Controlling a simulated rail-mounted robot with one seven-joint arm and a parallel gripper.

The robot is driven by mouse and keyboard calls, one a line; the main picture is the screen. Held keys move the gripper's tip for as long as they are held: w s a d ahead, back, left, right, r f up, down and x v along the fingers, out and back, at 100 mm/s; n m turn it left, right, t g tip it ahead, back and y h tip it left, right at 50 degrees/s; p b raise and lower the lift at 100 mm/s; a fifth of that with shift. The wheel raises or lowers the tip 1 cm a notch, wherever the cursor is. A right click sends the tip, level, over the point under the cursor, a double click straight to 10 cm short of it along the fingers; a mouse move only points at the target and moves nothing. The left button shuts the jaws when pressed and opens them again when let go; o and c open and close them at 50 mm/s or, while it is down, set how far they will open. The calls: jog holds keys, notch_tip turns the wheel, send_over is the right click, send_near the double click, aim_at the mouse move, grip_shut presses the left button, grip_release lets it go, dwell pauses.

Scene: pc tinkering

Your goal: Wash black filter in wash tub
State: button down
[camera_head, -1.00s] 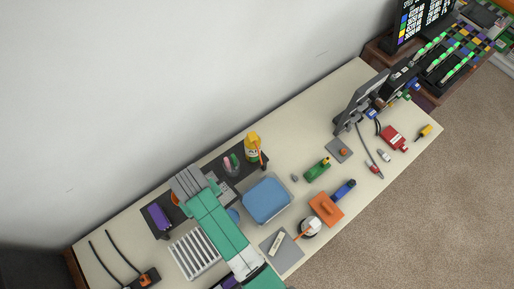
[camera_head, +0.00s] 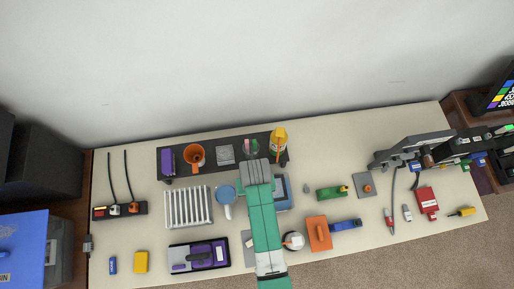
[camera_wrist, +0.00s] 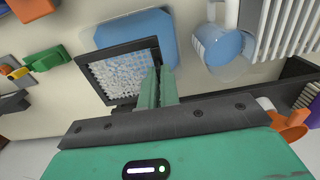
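The black filter (camera_wrist: 124,77) is a square black frame around a pale, speckled mesh. In the wrist view, my gripper (camera_wrist: 160,82) has its green fingers close together on the frame's right edge. The wash tub (camera_wrist: 140,35), with blue contents, lies behind the filter, which overlaps part of the tub in this view. I cannot tell the height between them. In the head view, my arm and gripper (camera_head: 257,162) hide much of the tub (camera_head: 284,203). The filter is not clear there.
A pale blue pitcher (camera_head: 226,196) and a white slatted rack (camera_head: 188,207) stand left of the tub. Behind is a black mat (camera_head: 209,167) with an orange mug (camera_head: 194,155) and a yellow bottle (camera_head: 279,142). A green block (camera_head: 331,193) lies to the right.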

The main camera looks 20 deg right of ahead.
notch_tip(320, 180, down, 12)
jog(key=b, duration=0.7)
jog(key=shift+f+b, duration=0.2)
jog(key=shift+b, duration=0.1)
jog(key=shift+w, duration=0.1)
jog(key=shift+w+d, duration=0.1)
jog(key=shift+w, duration=0.3)
jog(key=shift+s+r+p, duration=0.1)
jog(key=shift+s+p, duration=0.25)
jog(key=shift+s, duration=0.15)
